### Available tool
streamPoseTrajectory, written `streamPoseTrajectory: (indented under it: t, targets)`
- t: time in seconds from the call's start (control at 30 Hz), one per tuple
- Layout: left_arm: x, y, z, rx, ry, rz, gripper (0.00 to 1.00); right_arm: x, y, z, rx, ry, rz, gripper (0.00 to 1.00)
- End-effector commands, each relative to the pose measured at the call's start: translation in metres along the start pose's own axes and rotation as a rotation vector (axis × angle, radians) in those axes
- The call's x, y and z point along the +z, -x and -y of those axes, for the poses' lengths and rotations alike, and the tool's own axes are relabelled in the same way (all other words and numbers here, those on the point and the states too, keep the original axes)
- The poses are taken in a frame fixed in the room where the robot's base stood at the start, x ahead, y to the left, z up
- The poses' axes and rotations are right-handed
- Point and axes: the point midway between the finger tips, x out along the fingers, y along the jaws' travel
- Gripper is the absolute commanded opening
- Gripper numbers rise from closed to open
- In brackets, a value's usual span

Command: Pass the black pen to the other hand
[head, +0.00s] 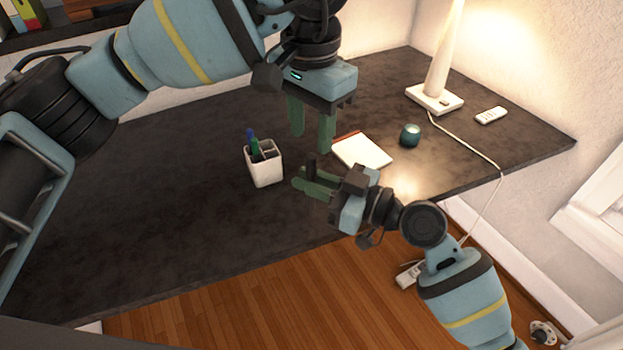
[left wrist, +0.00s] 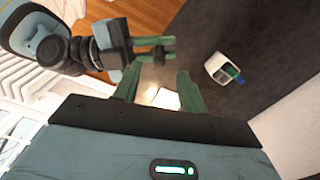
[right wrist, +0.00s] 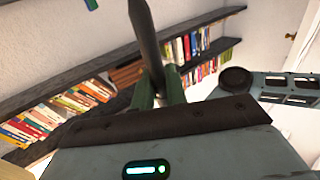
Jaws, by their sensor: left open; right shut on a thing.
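The black pen (head: 312,163) is held upright between the fingers of my right gripper (head: 303,180), its upper end sticking up. In the right wrist view the pen (right wrist: 147,42) rises, dark and pointed, from between the green fingers. My right gripper is shut on it above the desk's front part. My left gripper (head: 312,141) is open and empty, pointing down just above the pen. In the left wrist view the pen (left wrist: 159,54) shows end-on beyond the left fingers, apart from them as far as I can tell.
A white pen cup (head: 264,172) with a blue and a green pen stands on the dark desk (head: 170,205), left of the grippers.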

Motion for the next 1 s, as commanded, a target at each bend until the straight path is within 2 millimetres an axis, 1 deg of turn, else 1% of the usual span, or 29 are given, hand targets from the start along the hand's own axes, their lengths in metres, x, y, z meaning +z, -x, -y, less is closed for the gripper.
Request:
streamPoseTrajectory:
  t: [0.03, 0.1, 0.2, 0.3, 0.53, 0.67, 0.77, 0.83, 0.9, 1.0]
  targets:
    - [-0.001, 0.01, 0.0, 0.0, 0.001, -0.003, 0.41, 0.0, 0.0, 0.0, 0.0, 0.0, 0.0, 0.0]
    - [-0.001, 0.022, 0.0, 0.0, 0.001, -0.002, 0.41, 0.0, 0.0, 0.0, 0.0, 0.0, 0.0, 0.0]
    - [-0.001, 0.034, 0.0, 0.0, 0.002, -0.002, 0.41, 0.0, 0.0, 0.0, 0.0, 0.0, 0.0, 0.0]
    - [0.0, 0.041, 0.0, 0.001, 0.001, 0.0, 0.41, 0.0, 0.0, 0.0, 0.0, 0.0, 0.0, 0.0]
    - [0.0, 0.045, 0.0, 0.002, 0.0, 0.001, 0.41, 0.0, 0.0, 0.0, 0.0, -0.001, 0.0, 0.0]
    - [-0.002, 0.038, -0.007, 0.048, 0.019, -0.006, 0.41, 0.0, 0.0, 0.0, 0.0, -0.001, 0.0, 0.0]
    - [-0.006, 0.024, -0.026, 0.167, 0.075, -0.015, 0.41, 0.0, 0.0, 0.0, 0.0, -0.001, 0.0, 0.0]
    - [-0.009, 0.011, -0.047, 0.301, 0.145, -0.016, 0.41, 0.001, 0.0, 0.0, 0.0, -0.001, 0.0, 0.0]
    - [-0.011, 0.002, -0.071, 0.467, 0.241, -0.002, 0.41, 0.001, 0.0, 0.0, 0.0, -0.001, 0.0, 0.0]
    - [-0.014, -0.002, -0.102, 0.724, 0.405, 0.054, 0.41, 0.001, 0.0, 0.0, 0.0, -0.001, 0.0, 0.0]
